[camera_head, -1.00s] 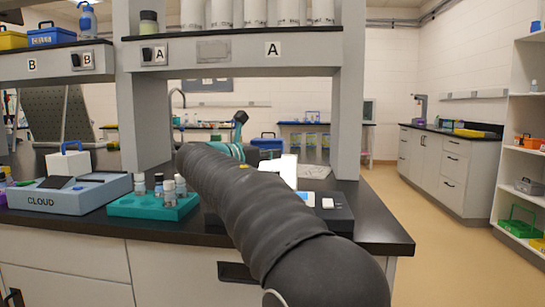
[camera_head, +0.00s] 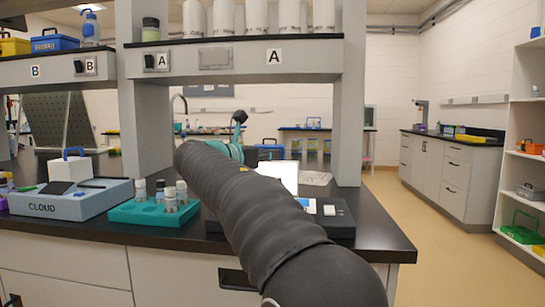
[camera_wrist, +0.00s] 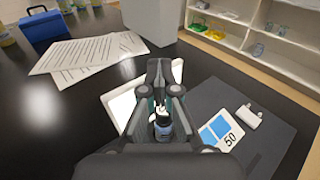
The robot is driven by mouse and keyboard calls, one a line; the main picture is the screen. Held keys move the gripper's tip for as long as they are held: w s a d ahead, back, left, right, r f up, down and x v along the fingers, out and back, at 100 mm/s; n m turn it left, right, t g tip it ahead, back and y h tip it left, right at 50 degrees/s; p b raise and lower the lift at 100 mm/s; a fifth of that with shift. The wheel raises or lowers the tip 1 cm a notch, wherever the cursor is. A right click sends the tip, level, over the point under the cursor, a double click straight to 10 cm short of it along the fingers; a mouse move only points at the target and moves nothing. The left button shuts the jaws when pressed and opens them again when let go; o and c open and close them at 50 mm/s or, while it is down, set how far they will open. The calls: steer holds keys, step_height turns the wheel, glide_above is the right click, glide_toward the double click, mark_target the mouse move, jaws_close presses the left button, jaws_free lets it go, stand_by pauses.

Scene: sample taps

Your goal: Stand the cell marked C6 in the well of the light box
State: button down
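The light box is black, with a lit white panel (camera_head: 283,176), at the right of the bench; its dark top (camera_wrist: 255,108) fills the right of the wrist view. My gripper (camera_wrist: 158,75) is over the light box, its fingers close together. A small vial with a dark band (camera_wrist: 163,126) shows between the finger links and appears gripped; its marking cannot be read. The well is hidden by my gripper. In the head view my arm hides the gripper. A teal rack (camera_head: 125,213) with several capped vials (camera_head: 171,198) stands left of my arm.
A card marked 50 (camera_wrist: 222,133) and a small white block (camera_wrist: 249,116) lie on the light box. Printed sheets (camera_wrist: 85,55) and a blue box (camera_wrist: 40,27) are beyond. A grey CLOUD unit (camera_head: 60,206) stands left of the rack. A shelf post (camera_head: 349,120) rises close by.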

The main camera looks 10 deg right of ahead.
steer(key=c, duration=1.9)
jaws_free()
steer(key=o, duration=0.5)
steer(key=shift+o, duration=0.3)
steer(key=o, duration=0.6)
steer(key=shift+a, duration=0.1)
steer(key=r+v, duration=0.1)
steer(key=v, duration=0.5)
steer(key=shift+s, duration=0.1)
